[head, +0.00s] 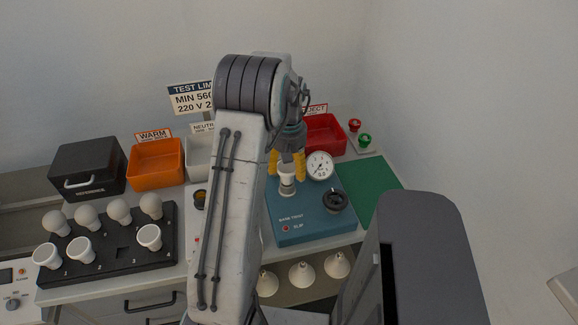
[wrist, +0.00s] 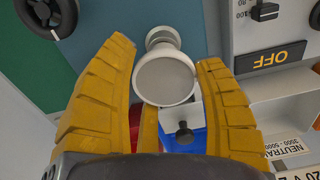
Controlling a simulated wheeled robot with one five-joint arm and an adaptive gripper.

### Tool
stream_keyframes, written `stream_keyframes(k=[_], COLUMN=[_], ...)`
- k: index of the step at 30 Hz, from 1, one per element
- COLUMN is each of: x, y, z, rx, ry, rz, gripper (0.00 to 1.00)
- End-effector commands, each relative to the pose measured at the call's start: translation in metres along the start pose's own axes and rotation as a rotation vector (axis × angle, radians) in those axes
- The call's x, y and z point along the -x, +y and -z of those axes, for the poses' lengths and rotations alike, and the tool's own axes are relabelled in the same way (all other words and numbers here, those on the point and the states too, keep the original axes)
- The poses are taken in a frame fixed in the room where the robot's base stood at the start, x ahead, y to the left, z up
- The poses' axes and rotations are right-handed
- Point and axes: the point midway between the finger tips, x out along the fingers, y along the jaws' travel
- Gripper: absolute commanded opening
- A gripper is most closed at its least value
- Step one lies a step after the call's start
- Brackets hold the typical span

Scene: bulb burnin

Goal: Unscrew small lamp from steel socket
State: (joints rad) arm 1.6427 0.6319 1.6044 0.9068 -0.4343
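The small lamp (head: 287,176) is a pale reflector lamp standing upright on the blue bench unit (head: 290,232). In the wrist view its round grey face and white rim (wrist: 165,78) point towards the camera. Behind it shows a pale metallic ring, apparently the steel socket (wrist: 163,36); the joint between them is mostly hidden. My gripper (head: 287,164) points down above the unit, its yellow fingers on either side of the lamp. In the wrist view the gripper (wrist: 168,62) looks open, with a thin gap at the right finger; contact at the left is unclear.
A gauge (head: 319,166) and black knob (head: 335,201) sit close right of the lamp. Behind are orange (head: 157,178), white and red (head: 326,148) bins. A black rack (head: 108,268) with several lamps is at left. A green mat (head: 372,190) is clear at right.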

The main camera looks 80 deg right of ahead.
Motion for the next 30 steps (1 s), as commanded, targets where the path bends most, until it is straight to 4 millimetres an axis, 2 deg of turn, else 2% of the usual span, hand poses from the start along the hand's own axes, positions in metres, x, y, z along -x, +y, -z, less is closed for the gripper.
stream_keyframes(k=[1, 11, 17, 30], x=[0.0001, 0.0002, 0.0002, 0.0005], y=[0.0007, 0.002, 0.0027, 0.0035], z=[0.0002, 0.0004, 0.0005, 0.0013], rx=[-0.001, -0.003, 0.071, 0.582], ry=[0.002, 0.004, 0.005, 0.005], rz=[-0.001, -0.002, -0.002, -0.004], gripper=[0.53, 0.25, 0.24, 0.24])
